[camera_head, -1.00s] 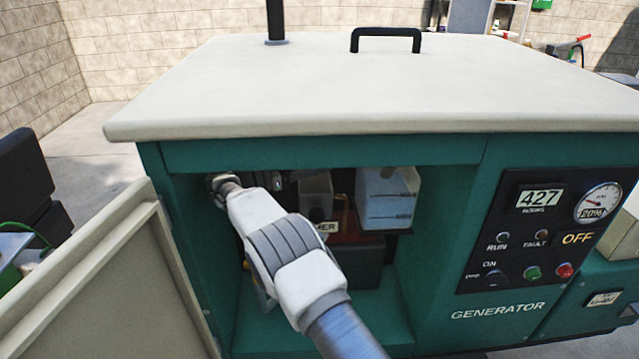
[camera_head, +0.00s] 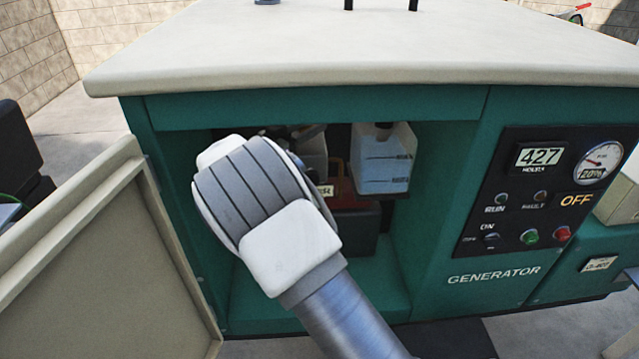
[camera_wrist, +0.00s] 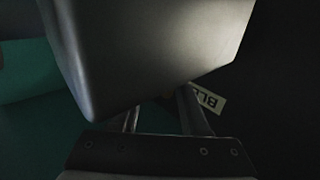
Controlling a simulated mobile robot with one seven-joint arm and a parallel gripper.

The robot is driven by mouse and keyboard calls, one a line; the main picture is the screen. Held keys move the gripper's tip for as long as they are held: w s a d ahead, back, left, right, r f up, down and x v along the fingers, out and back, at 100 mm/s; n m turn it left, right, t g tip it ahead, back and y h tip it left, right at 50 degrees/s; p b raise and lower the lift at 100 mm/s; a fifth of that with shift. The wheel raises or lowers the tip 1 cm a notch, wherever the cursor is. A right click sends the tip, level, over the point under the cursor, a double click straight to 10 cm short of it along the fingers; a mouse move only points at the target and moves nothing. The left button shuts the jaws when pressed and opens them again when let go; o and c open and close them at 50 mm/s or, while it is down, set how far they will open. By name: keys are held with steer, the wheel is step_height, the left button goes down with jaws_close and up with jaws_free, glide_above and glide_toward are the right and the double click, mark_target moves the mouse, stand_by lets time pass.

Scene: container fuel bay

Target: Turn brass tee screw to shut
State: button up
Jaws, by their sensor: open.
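No brass tee screw can be made out in either view. In the wrist view my gripper (camera_wrist: 160,112) shows as two fingers standing apart, with nothing seen between them. A large grey block (camera_wrist: 150,50) fills the upper middle of that view and hides the fingertips. A pale label (camera_wrist: 207,98) reading "BL", the rest cut off, is just right of the right finger. In the head view my arm's thick wrist covers the left part of the generator's open bay and hides my gripper.
The generator (camera_head: 300,105) has an open bay with a white translucent tank (camera_head: 383,160) and a dark box (camera_head: 357,228) inside. A beige door panel (camera_head: 95,260) stands open at left. The control panel (camera_head: 540,190) is at right. The bay's lower right floor is clear.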

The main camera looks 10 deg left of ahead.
steer(key=shift+f+n+t+y+b, duration=0.15)
steer(key=shift+n+t+y+b, duration=0.4)
steer(key=shift+b, duration=0.7)
steer(key=shift+f+n+t+y+b, duration=0.2)
steer(key=shift+n+y+b, duration=0.35)
steer(key=shift+y+b, duration=0.55)
steer(key=shift+t+b, duration=0.25)
steer(key=shift+b, duration=0.4)
